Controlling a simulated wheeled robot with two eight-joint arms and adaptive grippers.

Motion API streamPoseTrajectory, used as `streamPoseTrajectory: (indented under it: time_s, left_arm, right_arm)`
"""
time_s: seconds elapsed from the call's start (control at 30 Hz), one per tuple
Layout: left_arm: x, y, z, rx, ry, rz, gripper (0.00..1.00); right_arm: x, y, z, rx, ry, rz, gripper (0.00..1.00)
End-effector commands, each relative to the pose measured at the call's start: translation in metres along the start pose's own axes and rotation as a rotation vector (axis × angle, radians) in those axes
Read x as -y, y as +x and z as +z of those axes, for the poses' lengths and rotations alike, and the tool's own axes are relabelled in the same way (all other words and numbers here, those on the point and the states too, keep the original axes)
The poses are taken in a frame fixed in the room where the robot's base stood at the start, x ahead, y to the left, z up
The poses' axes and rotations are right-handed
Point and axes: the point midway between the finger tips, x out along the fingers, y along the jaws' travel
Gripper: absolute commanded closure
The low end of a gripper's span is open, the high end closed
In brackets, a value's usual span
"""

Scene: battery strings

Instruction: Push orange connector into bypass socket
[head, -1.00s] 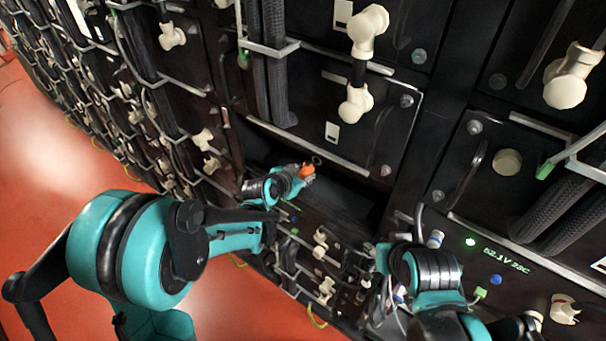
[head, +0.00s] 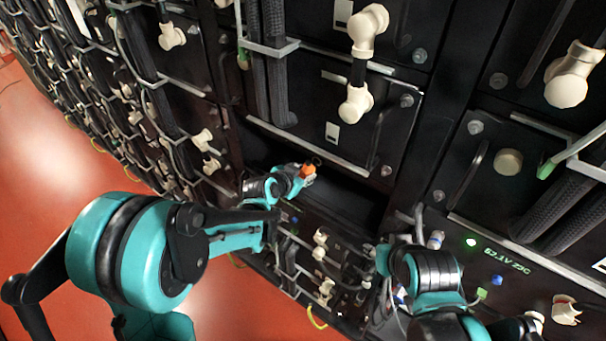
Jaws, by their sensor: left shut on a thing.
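My left gripper (head: 300,173) is at the middle of the head view, in front of the dark open bay in the rack. It is shut on the orange connector (head: 308,170), a small orange piece at its tip. A dark ring (head: 317,161) shows just beyond the connector; I cannot tell whether the two touch. I cannot make out which opening is the bypass socket. My right arm (head: 430,270) comes in from the lower right, and its fingers are hidden or too small to tell.
The open bay (head: 345,190) lies below a battery module with a cream plug (head: 355,105). Black cables (head: 270,70) run down beside it. A lit panel reading (head: 500,258) is at the right. Free red floor (head: 60,170) lies left.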

Motion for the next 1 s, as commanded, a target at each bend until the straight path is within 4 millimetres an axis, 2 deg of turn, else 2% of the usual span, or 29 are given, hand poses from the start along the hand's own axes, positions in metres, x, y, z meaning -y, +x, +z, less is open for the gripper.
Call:
streamPoseTrajectory:
  time_s: [1.0]
  left_arm:
    - [0.000, 0.021, -0.015, -0.001, 0.001, 0.000, 1.00]
  right_arm:
    - [0.000, 0.004, 0.003, 0.000, 0.000, 0.000, 0.60]
